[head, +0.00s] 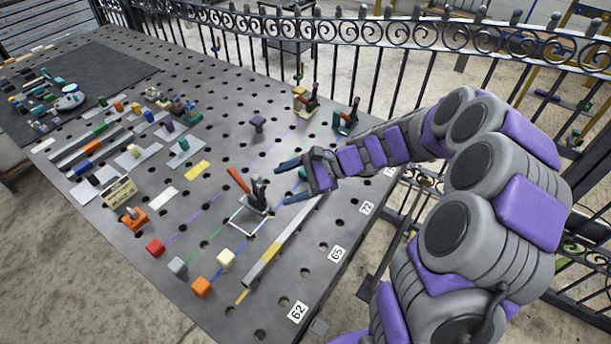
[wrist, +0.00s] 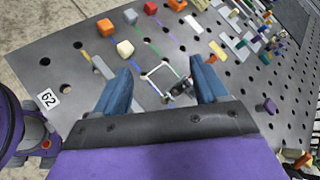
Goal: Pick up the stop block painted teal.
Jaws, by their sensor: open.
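My gripper (head: 287,181) has blue fingertips and is open and empty above the perforated metal table. In the wrist view its two fingers (wrist: 163,88) are spread, with a dark toggle clamp (wrist: 181,88) and a white square outline showing between them. I cannot pick out a teal stop block for certain. A teal piece (head: 346,122) with a dark clamp-like part stands near the fence-side edge. A small teal part (head: 185,145) lies among the pieces on the left. Near the front stand red (head: 155,248), grey (head: 178,266), orange (head: 201,287) and cream (head: 226,258) blocks.
The red-handled clamp (head: 256,193) stands upright close to my fingertips. A long grey and yellow bar (head: 281,246) lies in front. A purple block (head: 258,122) stands beyond. Many small parts crowd the left. An iron fence (head: 420,40) runs behind the table.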

